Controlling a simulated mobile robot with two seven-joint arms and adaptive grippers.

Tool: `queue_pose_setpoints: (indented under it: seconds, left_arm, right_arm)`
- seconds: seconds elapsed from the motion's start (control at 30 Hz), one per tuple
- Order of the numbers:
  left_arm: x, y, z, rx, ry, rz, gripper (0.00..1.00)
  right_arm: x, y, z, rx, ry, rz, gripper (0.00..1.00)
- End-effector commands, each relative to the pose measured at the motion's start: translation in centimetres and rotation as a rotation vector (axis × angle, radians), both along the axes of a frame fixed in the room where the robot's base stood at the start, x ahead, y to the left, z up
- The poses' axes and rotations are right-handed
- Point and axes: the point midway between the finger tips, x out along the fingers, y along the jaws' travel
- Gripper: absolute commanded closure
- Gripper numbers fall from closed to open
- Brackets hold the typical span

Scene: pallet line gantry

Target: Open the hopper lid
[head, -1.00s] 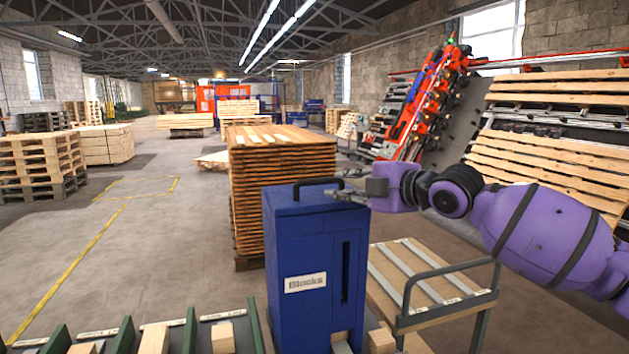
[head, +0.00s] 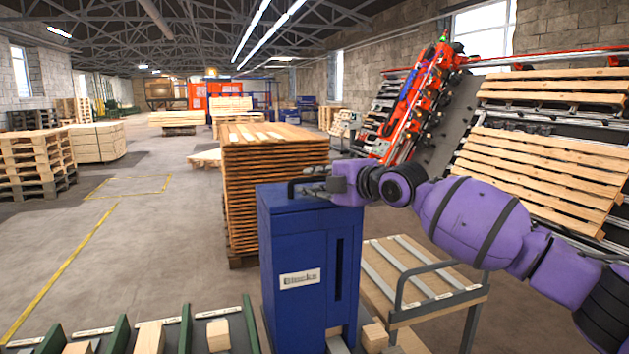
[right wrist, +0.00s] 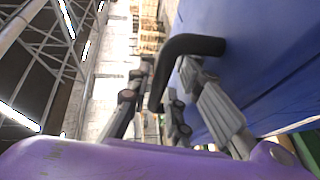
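The blue hopper (head: 283,240), labelled "Blocks", stands upright at the front centre in the head view. Its lid (head: 276,197) looks flat and closed on top. A black bar handle (head: 291,188) sits on the lid and is partly hidden by my right gripper. My right gripper (head: 316,187) reaches in from the right at lid height. In the right wrist view, the handle (right wrist: 192,44) lies between the spread fingers of the gripper (right wrist: 165,70); the fingers look apart, and contact is unclear. My left gripper is not in view.
A tall stack of boards (head: 270,165) stands behind the hopper. A cart with a grey rail (head: 440,298) is close at its right, below my right arm. A conveyor with green dividers (head: 186,328) runs along the front left.

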Motion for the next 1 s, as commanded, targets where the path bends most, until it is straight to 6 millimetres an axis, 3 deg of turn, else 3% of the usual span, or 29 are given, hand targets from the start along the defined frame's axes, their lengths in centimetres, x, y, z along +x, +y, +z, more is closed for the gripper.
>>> queue_pose_setpoints:
  seconds: [0.07, 0.23, 0.67, 1.0]
  left_arm:
    - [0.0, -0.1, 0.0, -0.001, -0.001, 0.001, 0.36]
    - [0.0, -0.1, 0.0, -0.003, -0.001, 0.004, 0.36]
    - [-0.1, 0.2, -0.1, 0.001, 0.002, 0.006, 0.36]
    - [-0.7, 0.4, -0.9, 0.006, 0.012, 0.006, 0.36]
  right_arm:
    - [0.0, 0.0, 0.0, 0.0, 0.0, 0.0, 0.8]
    - [0.0, 0.0, 0.0, 0.0, 0.0, 0.0, 1.0]
    - [0.0, 0.0, 0.1, 0.001, 0.01, -0.001, 1.0]
    - [1.2, 0.3, 1.8, -0.04, 0.145, -0.007, 1.0]
